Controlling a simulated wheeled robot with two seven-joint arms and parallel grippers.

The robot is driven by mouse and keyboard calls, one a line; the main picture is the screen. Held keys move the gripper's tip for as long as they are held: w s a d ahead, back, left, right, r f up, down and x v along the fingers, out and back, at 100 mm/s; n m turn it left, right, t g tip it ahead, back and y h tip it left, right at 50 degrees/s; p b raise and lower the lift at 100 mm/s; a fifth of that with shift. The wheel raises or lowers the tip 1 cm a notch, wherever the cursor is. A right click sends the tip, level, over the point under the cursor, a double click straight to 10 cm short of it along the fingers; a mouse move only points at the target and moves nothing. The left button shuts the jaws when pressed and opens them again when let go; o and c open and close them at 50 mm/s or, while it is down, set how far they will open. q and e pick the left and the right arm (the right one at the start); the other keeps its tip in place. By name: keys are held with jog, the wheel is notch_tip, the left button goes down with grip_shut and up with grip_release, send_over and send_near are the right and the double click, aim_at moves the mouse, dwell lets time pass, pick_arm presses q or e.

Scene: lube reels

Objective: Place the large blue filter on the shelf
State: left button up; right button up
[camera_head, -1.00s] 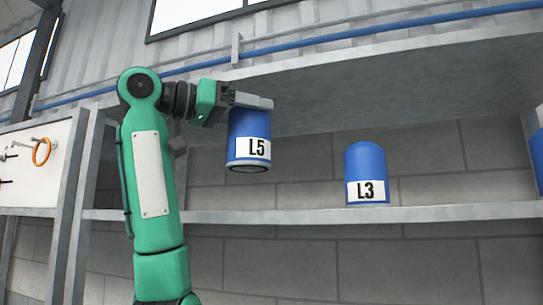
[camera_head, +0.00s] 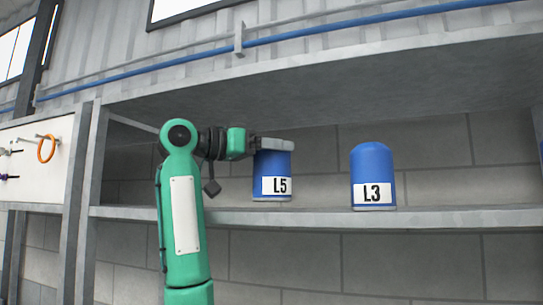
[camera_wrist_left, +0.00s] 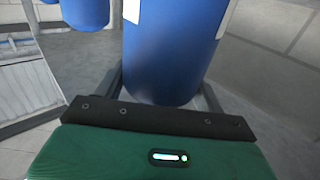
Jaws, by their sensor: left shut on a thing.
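The large blue filter labelled L5 (camera_head: 272,174) is upright in the head view, at the level of the shelf (camera_head: 320,217). My left gripper (camera_head: 277,145) is shut on its upper part. Its lower end looks to be at the shelf's surface, but I cannot tell whether it touches. In the left wrist view the blue filter (camera_wrist_left: 170,55) fills the space between the fingers. Another blue filter labelled L3 (camera_head: 373,175) stands on the shelf to its right, apart from it. My right gripper is not in view.
An upper shelf (camera_head: 400,85) runs above my left gripper. A grey post (camera_head: 90,165) stands at the left, beside a white board with an orange ring (camera_head: 46,149). There is free shelf room between the two filters and right of L3.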

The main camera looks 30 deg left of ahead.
pick_arm(q)
jog(key=shift+w+f+p, duration=0.25)
jog(key=shift+f+p, duration=0.15)
jog(key=shift+f, duration=0.2)
jog(key=shift+a+f, duration=0.1)
jog(key=shift+f, duration=0.1)
jog(key=shift+f, duration=0.15)
jog(key=o, duration=1.4)
